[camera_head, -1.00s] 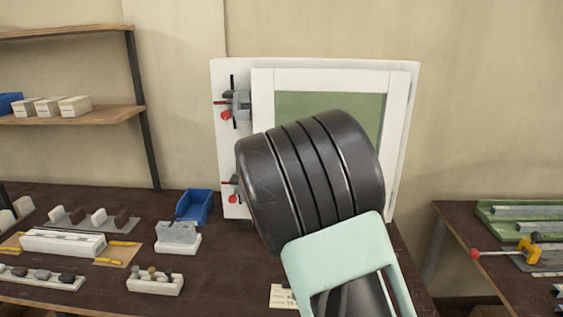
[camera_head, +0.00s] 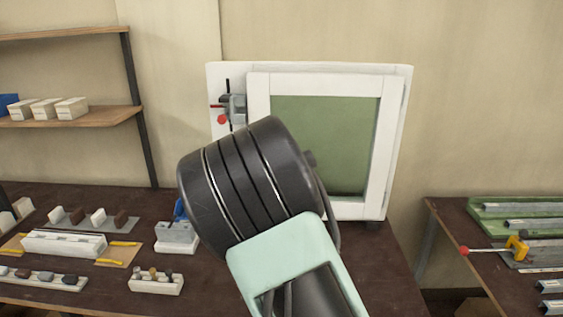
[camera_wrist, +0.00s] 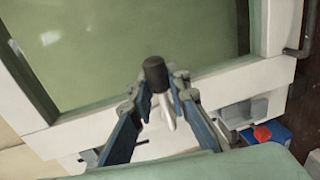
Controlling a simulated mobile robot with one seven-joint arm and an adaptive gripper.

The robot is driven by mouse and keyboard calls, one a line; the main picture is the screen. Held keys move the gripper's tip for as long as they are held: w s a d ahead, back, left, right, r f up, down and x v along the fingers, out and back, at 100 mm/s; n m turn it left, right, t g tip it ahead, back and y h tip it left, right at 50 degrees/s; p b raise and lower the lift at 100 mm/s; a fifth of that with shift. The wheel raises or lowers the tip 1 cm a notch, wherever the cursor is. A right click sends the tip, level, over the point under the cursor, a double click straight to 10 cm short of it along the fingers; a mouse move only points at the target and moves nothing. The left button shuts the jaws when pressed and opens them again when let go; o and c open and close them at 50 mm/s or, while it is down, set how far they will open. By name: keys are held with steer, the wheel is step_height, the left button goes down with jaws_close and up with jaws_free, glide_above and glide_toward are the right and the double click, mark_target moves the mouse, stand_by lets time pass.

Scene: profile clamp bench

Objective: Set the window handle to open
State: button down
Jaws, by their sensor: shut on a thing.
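The white-framed window (camera_head: 257,150) with a green pane stands upright at the back of the bench; its lower left part is hidden by my arm in the head view. In the wrist view, the window frame (camera_wrist: 75,128) runs across the picture. The window handle (camera_wrist: 155,74) shows there as a pale lever with a dark rounded end. My gripper (camera_wrist: 160,90) has its blue fingers on either side of the handle and is shut on it. The gripper and handle are hidden behind my arm in the head view. The handle's exact angle is hard to tell.
A clamp with a red ball (camera_head: 222,119) sits on the panel left of the window. A grey block on a white base (camera_head: 177,238) stands on the bench, with a blue bin (camera_head: 180,209) behind it. A side table (camera_head: 455,222) holds metal profiles at the right.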

steer(key=shift+r, duration=0.1)
steer(key=c, duration=1.8)
jaws_free()
steer(key=s, duration=0.4)
steer(key=s+r, duration=0.1)
steer(key=s, duration=0.7)
steer(key=shift+a+r, duration=0.2)
steer(key=shift+r, duration=0.15)
